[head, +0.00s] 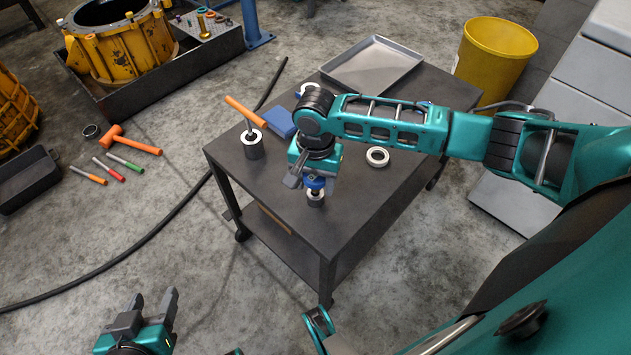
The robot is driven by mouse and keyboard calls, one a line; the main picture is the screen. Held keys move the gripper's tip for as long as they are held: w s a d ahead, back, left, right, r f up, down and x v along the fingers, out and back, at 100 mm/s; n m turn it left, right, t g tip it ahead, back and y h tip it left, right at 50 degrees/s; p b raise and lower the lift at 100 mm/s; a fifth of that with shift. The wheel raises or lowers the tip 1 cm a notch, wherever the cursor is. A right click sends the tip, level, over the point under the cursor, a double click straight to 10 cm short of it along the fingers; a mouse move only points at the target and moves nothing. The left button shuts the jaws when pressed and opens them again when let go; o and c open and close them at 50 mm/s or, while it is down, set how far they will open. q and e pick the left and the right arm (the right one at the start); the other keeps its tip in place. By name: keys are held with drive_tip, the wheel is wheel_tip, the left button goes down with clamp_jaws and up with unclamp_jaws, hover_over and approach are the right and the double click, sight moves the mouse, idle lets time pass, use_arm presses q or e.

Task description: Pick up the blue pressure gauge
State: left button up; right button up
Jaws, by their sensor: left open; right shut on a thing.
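The blue pressure gauge (315,183) is at the front part of the dark cart, directly under my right wrist. My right gripper (309,179) points down and is shut on the gauge; its fingers partly cover it. A small silver cylindrical part (316,199) shows just below the gauge; I cannot tell whether it belongs to the gauge or whether it touches the cart top. My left gripper (152,303) is open and empty, low at the bottom left, over the floor and away from the cart.
A yellow bin (495,55) stands behind. The cart's front right is clear.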

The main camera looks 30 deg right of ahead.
use_arm(q)
drive_tip(key=s+a+r+p, duration=0.1)
drive_tip(key=a+r+p, duration=0.2)
drive_tip(key=r+p, duration=0.6)
drive_tip(key=p, duration=0.3)
drive_tip(key=shift+s+y+p, duration=0.25)
drive_tip(key=shift+y+p, duration=0.05)
drive_tip(key=shift+y, duration=0.1)
use_arm(e)
wheel_tip(320, 180, up, 22)
drive_tip(key=shift+r, duration=0.2)
use_arm(q)
drive_tip(key=shift+f, duration=0.15)
use_arm(e)
drive_tip(key=shift+f, duration=0.1)
